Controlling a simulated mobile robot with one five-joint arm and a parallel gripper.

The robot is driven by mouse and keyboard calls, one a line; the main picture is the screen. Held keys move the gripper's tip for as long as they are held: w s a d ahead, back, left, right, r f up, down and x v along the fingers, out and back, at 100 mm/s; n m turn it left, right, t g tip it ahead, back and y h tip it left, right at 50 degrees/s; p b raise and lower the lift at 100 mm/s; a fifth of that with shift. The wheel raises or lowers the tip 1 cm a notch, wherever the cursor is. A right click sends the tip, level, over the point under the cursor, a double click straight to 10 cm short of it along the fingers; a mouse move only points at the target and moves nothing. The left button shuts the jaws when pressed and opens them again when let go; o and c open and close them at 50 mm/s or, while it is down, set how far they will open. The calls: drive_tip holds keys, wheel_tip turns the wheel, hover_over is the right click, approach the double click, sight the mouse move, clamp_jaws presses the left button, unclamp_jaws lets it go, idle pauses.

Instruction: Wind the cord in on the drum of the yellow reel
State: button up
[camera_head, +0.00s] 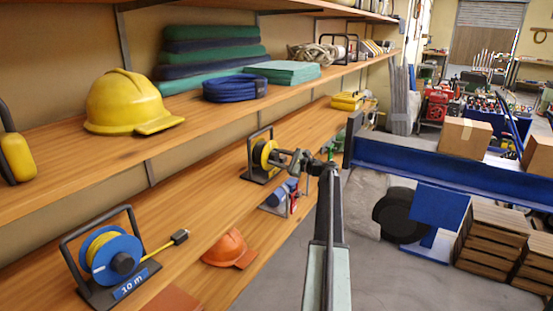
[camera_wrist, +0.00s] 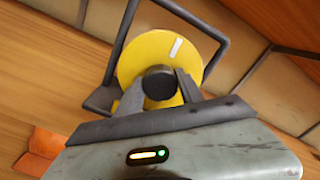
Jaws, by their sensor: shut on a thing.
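The yellow reel (camera_head: 258,158) stands in its dark frame on the middle shelf. In the wrist view its yellow round face (camera_wrist: 145,55) fills the middle, with a white mark (camera_wrist: 176,48) towards the top right. A black round knob (camera_wrist: 159,82) sticks out from the face. My gripper (camera_head: 290,158) reaches the reel from the right. In the wrist view my gripper (camera_wrist: 160,90) has one finger on each side of the knob and is shut on it. I cannot make out the reel's cord in either view.
A blue reel (camera_head: 112,258) with yellow cord and a plug stands on the same shelf, nearer. The upper shelf holds a yellow helmet (camera_head: 125,98), a blue coil (camera_head: 235,87) and folded cloths. A blue beam (camera_head: 450,172) is at the right.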

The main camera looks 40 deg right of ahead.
drive_tip(key=shift+a, duration=0.1)
idle(0.3)
drive_tip(key=o, duration=1.4)
drive_tip(key=shift+m, duration=0.3)
drive_tip(key=v, duration=0.8)
drive_tip(key=shift+f, duration=0.1)
